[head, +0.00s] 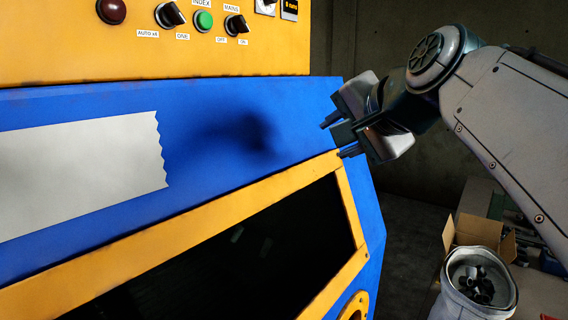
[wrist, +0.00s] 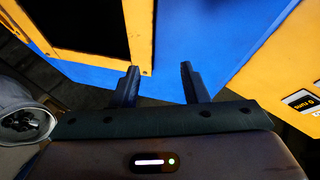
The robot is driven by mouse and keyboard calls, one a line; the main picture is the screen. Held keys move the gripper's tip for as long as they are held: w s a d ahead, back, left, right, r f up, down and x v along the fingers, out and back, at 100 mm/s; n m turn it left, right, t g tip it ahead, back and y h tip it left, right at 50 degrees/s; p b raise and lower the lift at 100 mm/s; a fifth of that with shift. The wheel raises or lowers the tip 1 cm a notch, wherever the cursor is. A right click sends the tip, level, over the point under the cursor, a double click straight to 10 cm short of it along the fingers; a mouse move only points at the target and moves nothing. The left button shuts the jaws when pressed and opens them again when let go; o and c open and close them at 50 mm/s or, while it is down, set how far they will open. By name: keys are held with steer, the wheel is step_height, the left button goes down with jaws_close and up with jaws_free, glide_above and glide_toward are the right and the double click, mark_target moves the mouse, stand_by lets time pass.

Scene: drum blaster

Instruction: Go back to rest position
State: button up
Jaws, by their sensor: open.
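My gripper (head: 336,137) is in front of the right side of the blue machine (head: 225,125) in the head view, below its yellow control panel. The two fingers are apart with nothing between them. In the wrist view my gripper (wrist: 159,76) also shows open and empty, with the blue machine face (wrist: 180,35) beyond the fingertips. My arm reaches in from the right of the head view. I cannot tell how far the fingertips are from the machine face.
The yellow panel (head: 180,52) carries a red light (head: 111,11), a green button (head: 204,20) and black knobs. A dark window (head: 240,255) lies below. At lower right stand a white bag (head: 451,300) with dark pieces and an open cardboard box (head: 461,232).

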steer(key=s+d+f+n+g+h, duration=0.1)
steer(key=s+f, duration=0.4)
steer(key=f, duration=0.7)
steer(key=s+d+f+n+g+h, duration=0.2)
steer(key=s+d+f+n+g, duration=0.1)
steer(key=f, duration=0.9)
steer(key=s+d+f+n+g+h, duration=0.1)
steer(key=s+d+f+n+g, duration=0.1)
steer(key=s+f, duration=0.5)
step_height(320, 180, down, 5)
steer(key=n+g, duration=0.1)
steer(key=n, duration=0.1)
steer(key=shift+s+n+g+h+b, duration=0.15)
steer(key=shift+n+g+h+b, duration=0.15)
steer(key=shift+n+b, duration=0.1)
steer(key=shift+f, duration=0.1)
